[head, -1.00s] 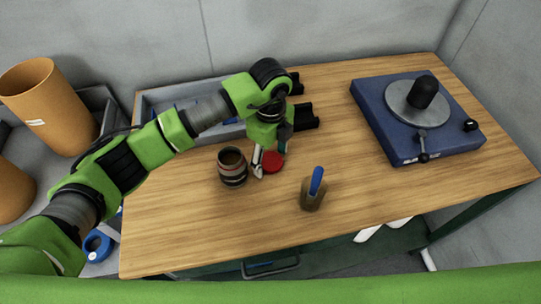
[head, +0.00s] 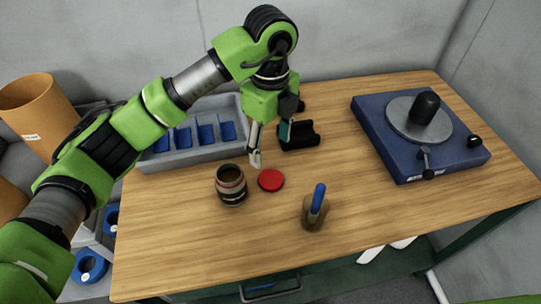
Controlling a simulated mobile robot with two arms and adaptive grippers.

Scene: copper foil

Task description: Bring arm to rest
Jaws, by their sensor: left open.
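My left arm (head: 170,103) comes in from the left and arches over the back left of the wooden table. My left gripper (head: 269,150) points down with its fingers apart and nothing between them. It hangs above the table, behind a red disc (head: 271,180) that lies flat on the wood. A dark jar with banded sides (head: 231,186) stands upright and open-topped to the left of the disc. My right gripper is out of view.
A grey tray with blue dividers (head: 236,152) and a black holder (head: 299,136) are at the back. A blue-handled tool in a small holder (head: 315,210) stands in front. A blue turntable unit (head: 441,161) fills the right.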

